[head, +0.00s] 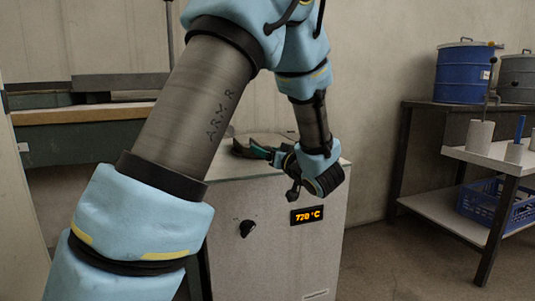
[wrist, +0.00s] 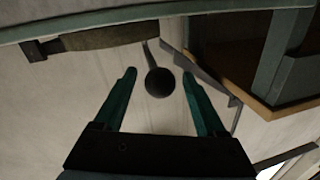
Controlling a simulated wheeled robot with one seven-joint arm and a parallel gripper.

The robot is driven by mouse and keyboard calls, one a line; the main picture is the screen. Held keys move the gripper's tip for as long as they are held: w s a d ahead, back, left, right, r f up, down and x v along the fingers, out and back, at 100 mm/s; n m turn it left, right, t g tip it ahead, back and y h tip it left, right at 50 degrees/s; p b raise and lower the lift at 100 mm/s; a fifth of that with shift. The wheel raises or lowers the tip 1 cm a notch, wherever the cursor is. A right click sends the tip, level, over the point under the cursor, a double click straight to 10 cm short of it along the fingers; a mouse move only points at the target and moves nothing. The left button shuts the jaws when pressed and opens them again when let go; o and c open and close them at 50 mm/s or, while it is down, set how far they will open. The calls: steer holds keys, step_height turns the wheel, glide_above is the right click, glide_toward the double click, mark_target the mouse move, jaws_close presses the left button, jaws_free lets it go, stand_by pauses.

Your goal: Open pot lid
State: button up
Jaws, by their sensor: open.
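My gripper (head: 256,150) is low over the furnace top, pointing left. In the wrist view, my gripper (wrist: 159,75) is open, its two teal fingers apart. A dark round knob (wrist: 159,83) on a thin rod shows between the fingertips, with gaps on both sides. I cannot tell how far ahead of the fingers it is.
A green workbench with a wooden top (head: 85,115) stands behind at left. A dark table with a blue drum (head: 462,75) stands at right. A white shelf unit (head: 490,150) holds cylinders above and a blue crate (head: 482,205) below. The floor right of the furnace is clear.

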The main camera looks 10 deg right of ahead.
steer(key=shift+c, duration=0.2)
jaws_close()
stand_by(0.4)
stand_by(0.8)
